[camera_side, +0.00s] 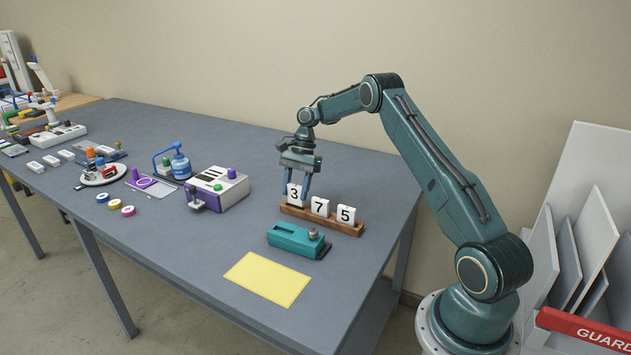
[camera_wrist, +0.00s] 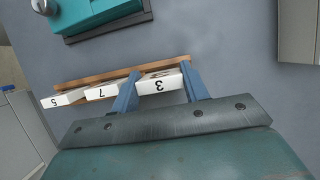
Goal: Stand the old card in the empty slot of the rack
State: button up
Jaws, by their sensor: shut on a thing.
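My gripper (camera_side: 297,187) points down over the left end of the wooden rack (camera_side: 333,224). It is shut on the white card marked 3 (camera_side: 294,194), with one blue finger on each side of it. The card is upright at the rack's left place; I cannot tell whether its foot is fully seated. Cards marked 7 (camera_side: 320,207) and 5 (camera_side: 346,215) stand in the rack to its right. In the wrist view the fingers (camera_wrist: 160,90) straddle the card 3 (camera_wrist: 160,82), and the rack (camera_wrist: 120,76) runs behind the cards. No bare slot shows clearly.
A teal device (camera_side: 291,238) sits just in front of the rack. A yellow sheet (camera_side: 267,278) lies nearer the table's front edge. Bare table lies between machine and rack.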

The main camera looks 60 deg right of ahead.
jog(key=shift+f, duration=0.95)
dwell(2.5)
jog(key=o, duration=1.4)
jog(key=shift+r, duration=0.25)
jog(key=shift+r, duration=3.4)
jog(key=shift+r, duration=0.1)
